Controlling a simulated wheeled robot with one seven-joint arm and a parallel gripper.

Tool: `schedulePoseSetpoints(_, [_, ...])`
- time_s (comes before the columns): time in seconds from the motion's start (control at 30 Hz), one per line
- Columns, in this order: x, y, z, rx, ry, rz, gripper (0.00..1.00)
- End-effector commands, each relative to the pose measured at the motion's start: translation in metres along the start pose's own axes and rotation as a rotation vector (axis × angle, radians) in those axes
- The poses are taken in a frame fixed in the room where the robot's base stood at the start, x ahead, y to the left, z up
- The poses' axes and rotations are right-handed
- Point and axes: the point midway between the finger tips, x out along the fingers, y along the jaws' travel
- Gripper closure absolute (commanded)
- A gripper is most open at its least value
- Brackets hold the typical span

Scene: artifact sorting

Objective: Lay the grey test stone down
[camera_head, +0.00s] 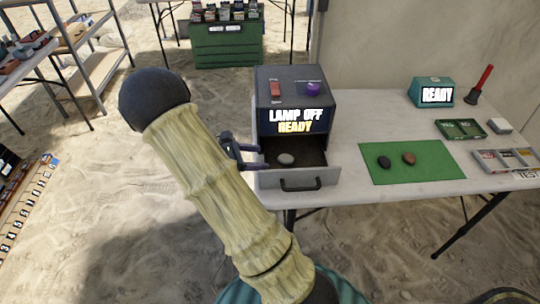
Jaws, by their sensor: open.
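The box's display reads "LAMP OFF READY". My gripper (246,158) is open at the left edge of the drawer, left of the stone and apart from it. My arm hides part of the gripper. A dark stone (384,162) and a brown stone (409,158) lie on a green mat (412,173) to the right.
The white table (370,125) also holds a teal box (430,92) reading "READY", a red-handled tool (480,85), a green tray (460,130) and a divided grey tray (505,160). The box has a red switch (275,90) and a purple knob (313,89) on top.

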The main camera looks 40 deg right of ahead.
Motion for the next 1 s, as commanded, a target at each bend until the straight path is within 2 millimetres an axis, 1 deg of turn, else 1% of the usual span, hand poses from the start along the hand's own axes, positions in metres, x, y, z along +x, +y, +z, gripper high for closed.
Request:
schedulePoseSetpoints(0.03, [-0.012,0.001,0.001,0.001,0.001,0.006,0.42])
schedulePoseSetpoints(0.1, [-0.024,0.001,0.001,0.001,0.001,0.004,0.42])
schedulePoseSetpoints(0.2, [-0.037,0.001,0.001,0.001,0.001,0.003,0.42])
schedulePoseSetpoints(0.3, [-0.043,0.0,0.001,0.0,0.0,0.001,0.42])
schedulePoseSetpoints(1.0, [-0.044,0.0,0.0,0.0,0.0,0.0,0.42])
